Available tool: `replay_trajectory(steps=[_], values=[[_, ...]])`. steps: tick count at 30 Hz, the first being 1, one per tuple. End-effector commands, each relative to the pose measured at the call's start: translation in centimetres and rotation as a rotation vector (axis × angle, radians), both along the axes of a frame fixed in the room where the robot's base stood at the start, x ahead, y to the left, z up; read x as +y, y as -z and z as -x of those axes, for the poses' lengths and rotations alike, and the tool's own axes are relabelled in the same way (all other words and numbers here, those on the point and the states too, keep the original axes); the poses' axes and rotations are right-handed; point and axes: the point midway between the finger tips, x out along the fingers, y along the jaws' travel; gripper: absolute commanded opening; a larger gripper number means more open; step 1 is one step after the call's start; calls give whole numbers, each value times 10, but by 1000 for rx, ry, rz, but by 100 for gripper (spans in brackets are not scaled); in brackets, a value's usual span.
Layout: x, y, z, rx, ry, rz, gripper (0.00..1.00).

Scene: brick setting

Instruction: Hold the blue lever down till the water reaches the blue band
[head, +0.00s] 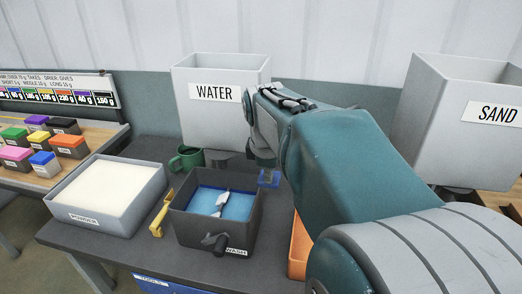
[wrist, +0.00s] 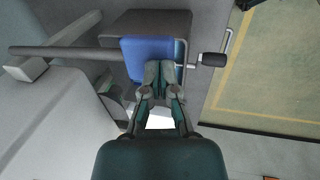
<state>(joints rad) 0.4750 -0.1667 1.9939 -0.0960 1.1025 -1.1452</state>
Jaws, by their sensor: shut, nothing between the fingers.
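The white water tank (head: 215,115), labelled WATER, stands at the back of the dark bench. A small blue piece, which looks like the blue lever (head: 268,180), shows low beside the tank, just under my gripper (head: 262,160). In the wrist view a blue block (wrist: 142,50) lies right at the fingertips of my gripper (wrist: 158,66), which covers part of it. The fingers are together with nothing between them. I cannot tell whether they touch the blue part. My arm hides the area to the right. I cannot make out a blue band or a water level.
A dark WASH bin (head: 186,224) with blue liquid and a pale tool stands below the tank. A SAND bin (head: 440,125) stands right.

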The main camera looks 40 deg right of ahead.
Motion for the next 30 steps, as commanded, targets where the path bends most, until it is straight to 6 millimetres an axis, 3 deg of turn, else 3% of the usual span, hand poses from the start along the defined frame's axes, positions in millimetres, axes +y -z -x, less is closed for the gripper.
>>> replay_trajectory(steps=[6,12,30], values=[[11,-47,8,-8,-2,4,0],[16,-73,13,-5,-2,2,0],[17,-79,15,-5,-1,2,0]])
